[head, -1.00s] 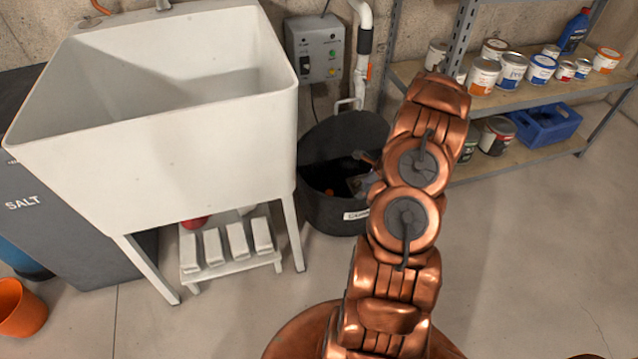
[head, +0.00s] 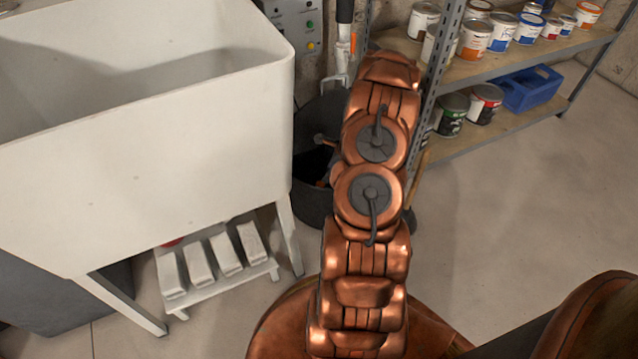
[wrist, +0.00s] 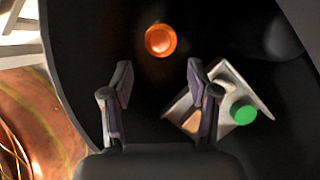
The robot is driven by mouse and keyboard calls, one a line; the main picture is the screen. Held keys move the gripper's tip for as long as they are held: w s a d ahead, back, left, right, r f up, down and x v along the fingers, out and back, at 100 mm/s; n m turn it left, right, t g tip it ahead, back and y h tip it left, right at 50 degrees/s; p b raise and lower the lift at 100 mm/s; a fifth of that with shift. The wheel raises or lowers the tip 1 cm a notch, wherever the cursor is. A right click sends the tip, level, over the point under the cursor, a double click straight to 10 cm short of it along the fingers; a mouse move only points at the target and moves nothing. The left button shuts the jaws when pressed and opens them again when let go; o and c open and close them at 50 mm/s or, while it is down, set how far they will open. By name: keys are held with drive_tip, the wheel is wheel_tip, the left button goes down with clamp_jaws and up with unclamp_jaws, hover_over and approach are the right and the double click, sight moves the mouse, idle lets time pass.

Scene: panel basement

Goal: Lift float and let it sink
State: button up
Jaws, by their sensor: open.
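A round orange float (wrist: 160,40) shows in the wrist view inside a dark basin (wrist: 75,25). My gripper (wrist: 159,78) is open, its two fingers apart and nothing between them. The float lies beyond the fingertips, in line with the gap; I cannot tell the exact distance. A light grey box-like part with a green round cap (wrist: 243,111) sits by the right finger, which partly hides it. In the head view the black basin (head: 312,208) stands on the floor behind my arm. My arm hides the gripper and the float there.
A white sink (head: 170,165) stands close on the left, with a low rack of white blocks (head: 228,253) under it. A metal shelf (head: 500,130) with paint cans and a blue crate (head: 531,88) is on the right. Floor at right is clear.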

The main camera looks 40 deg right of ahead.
sight(321, 183)
drive_tip(key=b+x, duration=0.2)
drive_tip(key=x, duration=0.5)
drive_tip(key=shift+f+b, duration=0.3)
drive_tip(key=shift+f, duration=0.05)
drive_tip(key=shift+c, duration=0.3)
clamp_jaws()
